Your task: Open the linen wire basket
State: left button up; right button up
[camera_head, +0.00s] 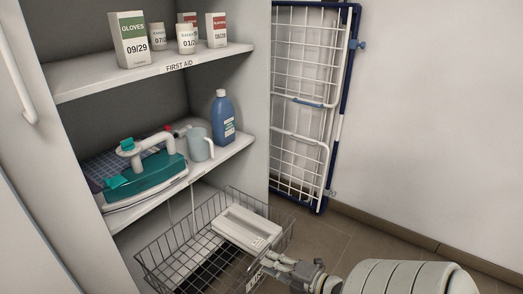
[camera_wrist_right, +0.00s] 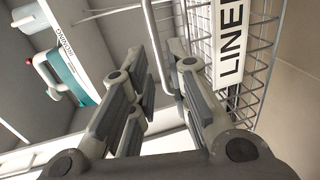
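The linen wire basket (camera_head: 165,247) is a grey wire basket at the bottom of the cabinet, below the lower shelf. A white box-like item (camera_head: 247,229) lies in it. Its front carries a white label (camera_wrist_right: 232,45), partly readable as "LINE" in the right wrist view. My right gripper (camera_head: 268,261) is at the basket's front, beside the label. In the right wrist view its fingers (camera_wrist_right: 155,55) are apart, with a thin pale bar running between them. I cannot tell whether they touch the bar. My left gripper is not in view.
The upper shelf (camera_head: 160,71) holds boxes and small jars. The lower shelf (camera_head: 220,152) holds a teal iron (camera_head: 150,178), a pale mug (camera_head: 200,144) and a blue bottle (camera_head: 222,118). A white wire rack (camera_head: 305,95) with a blue frame stands right of the cabinet. Tiled floor (camera_head: 325,240) shows beyond the basket.

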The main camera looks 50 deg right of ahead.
jog(key=v, duration=0.6)
jog(key=shift+s, duration=0.3)
jog(key=shift+a+r, duration=0.1)
jog(key=shift+r, duration=0.05)
